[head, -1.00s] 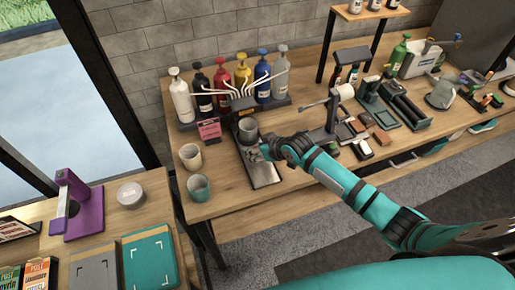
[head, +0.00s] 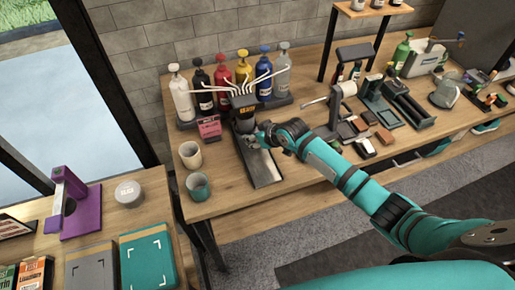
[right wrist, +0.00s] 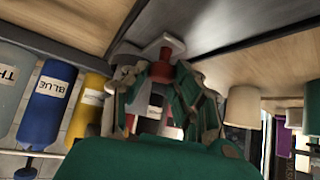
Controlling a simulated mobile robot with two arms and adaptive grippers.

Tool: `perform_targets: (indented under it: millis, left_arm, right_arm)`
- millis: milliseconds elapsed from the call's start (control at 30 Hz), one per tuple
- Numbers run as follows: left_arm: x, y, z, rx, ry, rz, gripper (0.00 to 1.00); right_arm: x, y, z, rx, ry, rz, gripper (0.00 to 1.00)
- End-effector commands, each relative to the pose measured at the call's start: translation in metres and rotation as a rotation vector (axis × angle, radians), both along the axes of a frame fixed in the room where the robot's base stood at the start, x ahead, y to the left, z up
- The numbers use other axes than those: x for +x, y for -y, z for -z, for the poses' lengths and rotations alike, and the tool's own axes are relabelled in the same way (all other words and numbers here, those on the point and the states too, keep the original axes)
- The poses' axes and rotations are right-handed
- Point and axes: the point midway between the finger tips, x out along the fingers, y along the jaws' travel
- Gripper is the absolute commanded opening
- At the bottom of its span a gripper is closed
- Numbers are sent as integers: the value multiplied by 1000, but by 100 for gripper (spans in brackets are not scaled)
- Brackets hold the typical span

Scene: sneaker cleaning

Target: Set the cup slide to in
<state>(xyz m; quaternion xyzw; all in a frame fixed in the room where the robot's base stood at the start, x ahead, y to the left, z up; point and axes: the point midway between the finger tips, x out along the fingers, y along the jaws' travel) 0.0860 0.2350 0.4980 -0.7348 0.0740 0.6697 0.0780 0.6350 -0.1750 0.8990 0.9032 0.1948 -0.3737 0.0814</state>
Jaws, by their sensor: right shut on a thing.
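The cup slide (head: 265,172) is a dark metal track with a lighter plate, running from the pump dispenser (head: 243,107) toward the table's front edge. A dark grey cup (head: 244,127) stands at its back end, directly under the dispenser head and partly hidden by it. My right gripper (head: 260,139) is at the slide, just in front of and right of the cup. In the right wrist view, its fingers (right wrist: 160,95) are closed around a red knob-like part (right wrist: 161,72), which seems to be the slide's handle. My left gripper is out of view.
Pump bottles (head: 221,85) stand in a row behind the dispenser. A pink sign (head: 209,128) stands left of the slide, with a beige cup (head: 190,154) and a teal cup (head: 198,186) nearby. Brushes and blocks (head: 366,147) lie to the right.

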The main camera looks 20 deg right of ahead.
Motion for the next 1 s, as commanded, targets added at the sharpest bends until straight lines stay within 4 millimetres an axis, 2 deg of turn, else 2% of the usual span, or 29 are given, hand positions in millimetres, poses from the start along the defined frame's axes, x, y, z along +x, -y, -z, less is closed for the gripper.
perform_targets:
  millis: [100, 333, 367, 500, 833, 1000]
  left_arm:
    - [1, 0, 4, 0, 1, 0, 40]
    - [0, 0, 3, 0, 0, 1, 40]
    - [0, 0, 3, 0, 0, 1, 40]
    - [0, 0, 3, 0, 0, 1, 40]
    - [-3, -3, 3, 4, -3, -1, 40]
    - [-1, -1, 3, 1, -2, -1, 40]
  right_arm:
    - [7, 0, 0, 0, 0, 0, 0]
    - [7, 0, -2, 0, 3, 0, 0]
    - [7, 0, -2, 0, 4, 0, 29]
    - [7, 0, -2, 1, 3, -1, 47]
    - [4, 1, -3, 0, 0, -1, 47]
    - [-9, 7, -17, 0, 1, -2, 47]
